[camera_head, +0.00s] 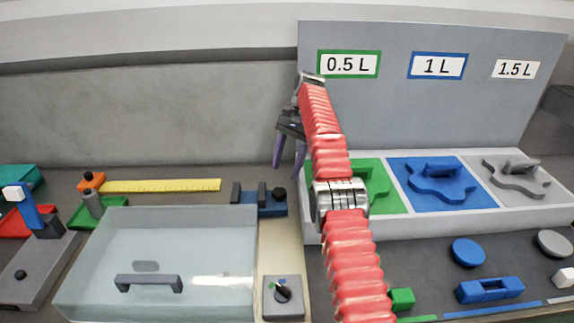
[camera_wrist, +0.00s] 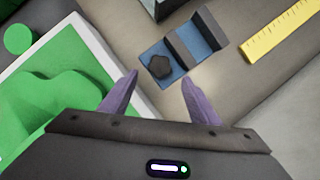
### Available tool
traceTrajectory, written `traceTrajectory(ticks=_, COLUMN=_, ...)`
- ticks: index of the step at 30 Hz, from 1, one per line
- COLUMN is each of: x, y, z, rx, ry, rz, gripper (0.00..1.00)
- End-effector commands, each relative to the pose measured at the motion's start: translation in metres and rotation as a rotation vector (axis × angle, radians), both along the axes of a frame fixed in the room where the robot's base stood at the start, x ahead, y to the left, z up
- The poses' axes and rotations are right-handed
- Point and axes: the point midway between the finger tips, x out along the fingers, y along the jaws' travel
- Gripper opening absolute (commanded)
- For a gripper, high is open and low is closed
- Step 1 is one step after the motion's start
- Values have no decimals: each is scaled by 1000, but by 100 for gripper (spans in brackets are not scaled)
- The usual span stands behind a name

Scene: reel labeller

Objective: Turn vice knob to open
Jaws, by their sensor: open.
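The small vice (camera_head: 258,204) has a blue base and dark grey jaws, and stands on the bench left of my arm. Its black knob (camera_head: 279,194) is at the vice's right end. In the wrist view the vice (camera_wrist: 187,52) lies ahead of my gripper, with the lobed black knob (camera_wrist: 159,66) at its near left end. A gap shows between the vice jaws. My gripper (camera_head: 287,167) hangs above the bench, a little above and right of the knob. Its purple fingers (camera_wrist: 160,98) are spread apart, empty, and not touching the knob.
A tray with green (camera_head: 380,187), blue (camera_head: 440,182) and grey templates stands to the right. A clear-lidded box (camera_head: 185,240) is in front left. A yellow ruler (camera_head: 162,186) lies left of the vice. A grey dial box (camera_head: 283,297) stands at the front.

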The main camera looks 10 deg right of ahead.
Motion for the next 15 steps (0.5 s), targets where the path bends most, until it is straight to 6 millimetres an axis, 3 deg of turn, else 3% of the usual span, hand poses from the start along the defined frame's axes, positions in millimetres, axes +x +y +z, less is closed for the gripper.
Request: traceTrajectory(ticks=15, x=0, y=-1, z=6, rx=0, ry=-8, rz=0, gripper=56)
